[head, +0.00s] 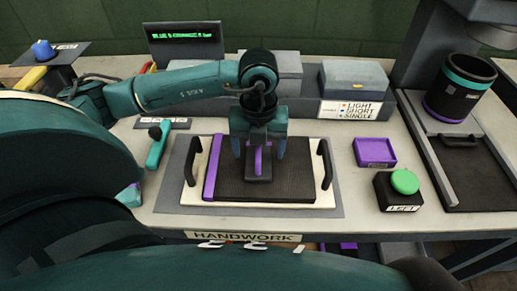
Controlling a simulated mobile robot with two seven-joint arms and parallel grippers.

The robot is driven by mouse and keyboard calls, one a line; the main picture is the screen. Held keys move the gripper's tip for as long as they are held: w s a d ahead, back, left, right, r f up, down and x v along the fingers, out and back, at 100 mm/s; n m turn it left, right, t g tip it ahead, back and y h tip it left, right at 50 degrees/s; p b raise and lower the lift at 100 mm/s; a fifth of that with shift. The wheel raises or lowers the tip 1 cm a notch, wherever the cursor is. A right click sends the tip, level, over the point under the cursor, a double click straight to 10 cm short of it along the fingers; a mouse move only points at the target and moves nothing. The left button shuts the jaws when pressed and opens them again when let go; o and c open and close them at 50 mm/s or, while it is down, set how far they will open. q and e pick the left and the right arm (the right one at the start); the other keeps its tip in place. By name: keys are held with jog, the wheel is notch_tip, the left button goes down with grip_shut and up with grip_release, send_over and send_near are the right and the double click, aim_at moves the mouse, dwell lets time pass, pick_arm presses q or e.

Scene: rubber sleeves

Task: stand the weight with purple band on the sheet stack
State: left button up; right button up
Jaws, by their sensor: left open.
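The weight with purple band (259,177) is a small dark block with an upright purple part. It appears to stand upright on the black sheet stack (297,180), near its middle. The stack lies on a pale board with black handles, with a purple strip (212,168) along its left side. My left gripper (258,155) points down over the weight. Its fingers are open, one on each side of the purple part, and partly hide the weight's upper end. I cannot tell whether they touch it. My right gripper is not in view.
A purple tray (375,152) and a green button on a black box (404,182) are to the right. A dark cup with teal and purple bands (460,86) stands at far right. A teal-handled tool (157,145) lies left of the board. Grey boxes (354,79) line the back.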

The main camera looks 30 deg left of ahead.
pick_arm(q)
notch_tip(320, 180, up, 11)
dwell(0.3)
dwell(0.5)
